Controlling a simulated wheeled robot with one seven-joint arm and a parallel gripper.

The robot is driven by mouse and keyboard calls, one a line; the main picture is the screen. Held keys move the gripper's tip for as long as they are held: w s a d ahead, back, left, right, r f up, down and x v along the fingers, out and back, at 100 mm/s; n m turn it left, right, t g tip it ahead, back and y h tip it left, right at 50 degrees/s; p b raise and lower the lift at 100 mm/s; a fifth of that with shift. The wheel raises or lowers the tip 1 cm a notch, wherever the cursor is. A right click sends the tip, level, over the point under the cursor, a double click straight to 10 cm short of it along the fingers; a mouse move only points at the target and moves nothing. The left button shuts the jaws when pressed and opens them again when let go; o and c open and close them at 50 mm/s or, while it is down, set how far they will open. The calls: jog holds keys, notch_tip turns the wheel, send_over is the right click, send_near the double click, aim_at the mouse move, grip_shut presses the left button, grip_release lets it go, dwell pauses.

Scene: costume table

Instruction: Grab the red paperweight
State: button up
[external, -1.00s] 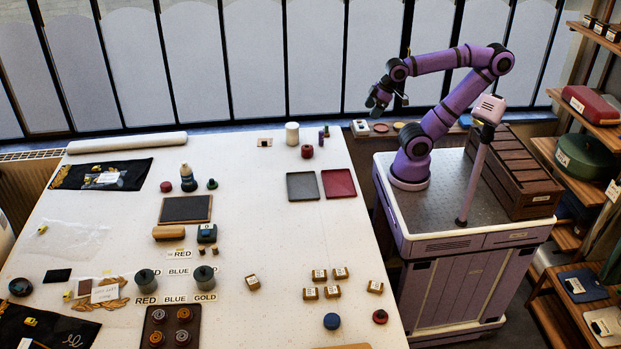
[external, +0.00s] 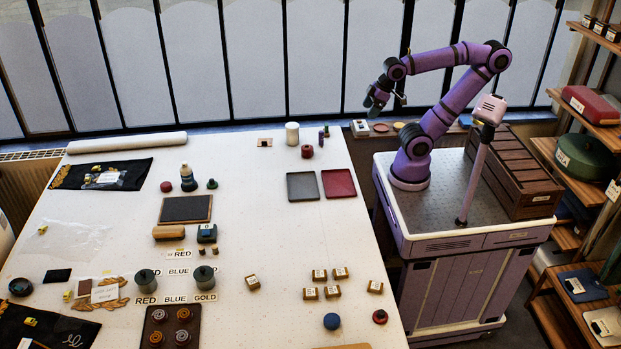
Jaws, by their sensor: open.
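Several small red things are on the white table, and I cannot tell for sure which is the red paperweight. A red round piece with a dark top (external: 380,317) lies near the front right edge, right of a blue round piece (external: 332,321). A small dark red rounded piece (external: 166,186) stands at the back left, beside a dark bottle. A red spool-like piece (external: 307,151) stands near the back edge. My gripper (external: 372,103) is open and empty, raised high beyond the table's back right corner, well apart from all of them.
Grey (external: 303,186) and red (external: 338,183) trays lie at the right edge. Several small labelled boxes (external: 319,275) sit at the front right. Grey-green canisters (external: 147,283) stand near the lettered cards. A shelf (external: 590,140) is at right. The table's middle is mostly clear.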

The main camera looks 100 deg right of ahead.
jog(key=w+a+m+g+y, duration=0.2)
jog(key=w+a+m, duration=0.1)
jog(key=w+a, duration=1.65)
jog(key=a+f+m+g, duration=0.1)
jog(key=a+f, duration=0.2)
jog(key=a, duration=0.9)
jog(key=m+g, duration=0.4)
jog(key=m, duration=0.1)
send_near(381, 312)
jog(key=x, duration=0.5)
jog(key=shift+a, duration=0.35)
jog(key=shift+d+x, duration=0.15)
jog(key=shift+x, duration=1.2)
jog(key=shift+d+x, duration=0.2)
jog(key=shift+x, duration=1.15)
jog(key=c, duration=1.1)
jog(key=shift+r, duration=0.1)
